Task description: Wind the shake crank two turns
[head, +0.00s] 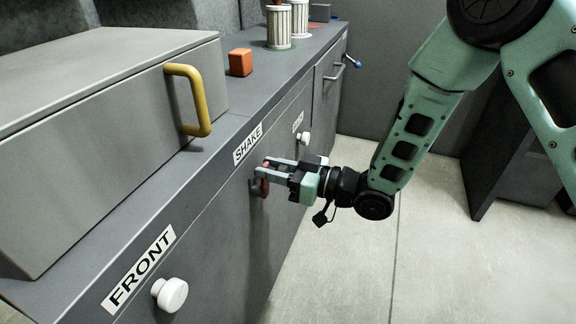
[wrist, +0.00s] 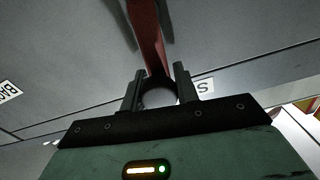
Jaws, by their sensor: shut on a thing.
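The shake crank (head: 264,187) is on the dark cabinet front, just below the SHAKE label (head: 248,144). In the head view only a small red part shows; my fingers hide the rest. In the wrist view its red arm (wrist: 150,40) runs up from a dark round grip (wrist: 159,94). My gripper (head: 262,168) reaches the crank from the right, roughly level. In the wrist view the two fingers of my gripper (wrist: 159,80) stand on either side of the grip, shut on it.
A white knob (head: 170,294) sits by the FRONT label, and another white knob (head: 303,138) lies beyond the crank. A grey box lid with a yellow handle (head: 207,100) is on the counter. An orange block (head: 240,62) and striped canisters (head: 279,27) stand farther back. The floor at right is clear.

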